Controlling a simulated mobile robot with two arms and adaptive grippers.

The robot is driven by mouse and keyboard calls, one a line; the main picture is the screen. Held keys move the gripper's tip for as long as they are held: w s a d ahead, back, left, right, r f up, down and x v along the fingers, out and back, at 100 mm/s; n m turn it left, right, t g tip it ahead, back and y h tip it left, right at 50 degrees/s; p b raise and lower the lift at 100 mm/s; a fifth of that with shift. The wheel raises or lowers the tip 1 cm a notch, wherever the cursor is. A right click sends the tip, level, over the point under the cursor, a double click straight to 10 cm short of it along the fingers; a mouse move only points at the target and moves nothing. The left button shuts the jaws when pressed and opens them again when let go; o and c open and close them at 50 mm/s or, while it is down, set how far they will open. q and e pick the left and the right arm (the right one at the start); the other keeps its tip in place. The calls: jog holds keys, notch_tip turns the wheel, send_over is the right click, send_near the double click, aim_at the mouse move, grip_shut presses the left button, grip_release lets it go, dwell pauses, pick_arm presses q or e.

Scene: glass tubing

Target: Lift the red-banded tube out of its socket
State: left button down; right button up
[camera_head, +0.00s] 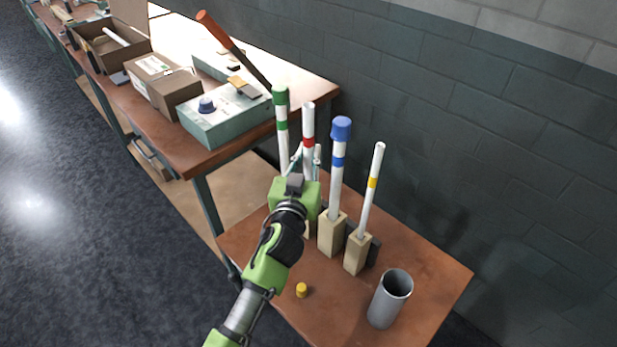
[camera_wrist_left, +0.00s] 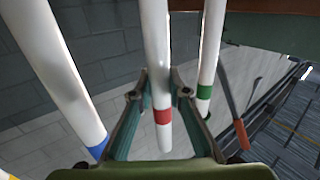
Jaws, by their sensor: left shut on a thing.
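The red-banded tube (camera_head: 308,122) is white and upright, with an uncapped top, between the green-capped and blue-capped tubes. My left gripper (camera_head: 306,162) is shut on it just below the red band. In the left wrist view, the red-banded tube (camera_wrist_left: 155,45) runs between the two fingers of the left gripper (camera_wrist_left: 161,94), its red band by the fingertips. The gripper hides the tube's lower end and most of its socket in the head view, so I cannot tell whether it is seated. My right gripper is not in view.
The green-banded tube (camera_head: 282,135), blue-banded tube (camera_head: 337,180) and yellow-banded tube (camera_head: 370,195) stand close by. The latter two are in wooden blocks. A yellow cap (camera_head: 302,290) and grey cylinder (camera_head: 390,299) are on the small table (camera_head: 431,290). A brick wall rises behind.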

pick_arm(q)
jog(key=shift+r, duration=0.1)
jog(key=shift+r, duration=0.6)
notch_tip(320, 180, up, 16)
jog(key=shift+r+p, duration=0.15)
jog(key=shift+p, duration=0.75)
jog(key=shift+r+p, duration=0.3)
jog(key=shift+r, duration=0.2)
jog(key=shift+r+p, duration=1.1)
jog(key=shift+d, duration=0.1)
